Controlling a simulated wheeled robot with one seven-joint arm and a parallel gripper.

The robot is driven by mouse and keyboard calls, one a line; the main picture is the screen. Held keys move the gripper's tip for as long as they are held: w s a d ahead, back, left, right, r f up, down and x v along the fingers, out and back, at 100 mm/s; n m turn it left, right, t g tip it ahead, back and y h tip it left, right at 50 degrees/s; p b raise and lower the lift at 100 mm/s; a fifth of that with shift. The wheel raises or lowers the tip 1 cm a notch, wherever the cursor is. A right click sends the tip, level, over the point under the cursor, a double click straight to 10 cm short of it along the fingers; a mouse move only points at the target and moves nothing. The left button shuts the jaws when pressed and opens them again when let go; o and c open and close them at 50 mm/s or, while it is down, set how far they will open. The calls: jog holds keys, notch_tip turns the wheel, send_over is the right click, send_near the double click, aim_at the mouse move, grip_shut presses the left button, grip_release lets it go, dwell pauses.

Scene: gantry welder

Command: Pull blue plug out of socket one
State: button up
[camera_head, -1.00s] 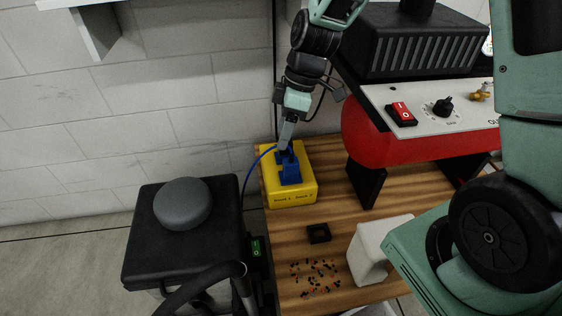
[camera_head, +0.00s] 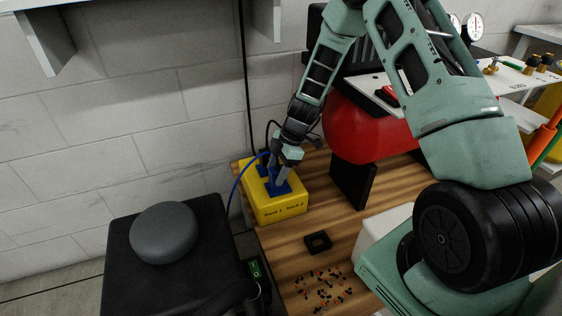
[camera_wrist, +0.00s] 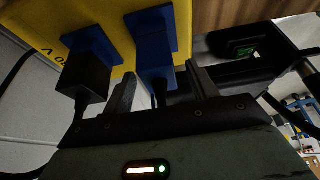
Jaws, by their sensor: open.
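The yellow socket box (camera_head: 280,211) stands on the wooden bench, with its socket labels on the front edge. In the wrist view the yellow box (camera_wrist: 118,32) fills the top, with two blue sockets. The blue plug (camera_wrist: 154,52) sits in the middle one, its blue lead running down. A black plug (camera_wrist: 84,79) sits in the left socket. My gripper (camera_head: 277,178) is open over the box; in the wrist view its fingers (camera_wrist: 161,88) lie either side of the blue plug, with gaps visible. The gripper hides part of the sockets in the head view.
A blue cable (camera_head: 236,187) arcs off the box's left side. A red tank (camera_head: 362,130) is behind right. A small black square (camera_head: 318,242) and loose bits lie in front.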

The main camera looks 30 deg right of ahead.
aim_at(276, 170)
jog(key=shift+a+f, duration=0.2)
jog(key=shift+f, duration=0.35)
jog(key=c, duration=1.1)
jog(key=shift+r, duration=0.15)
jog(key=shift+r+p, duration=0.75)
jog(key=shift+r, duration=0.35)
jog(key=shift+r, duration=0.35)
jog(key=shift+r+p, duration=1)
jog(key=shift+r, duration=0.35)
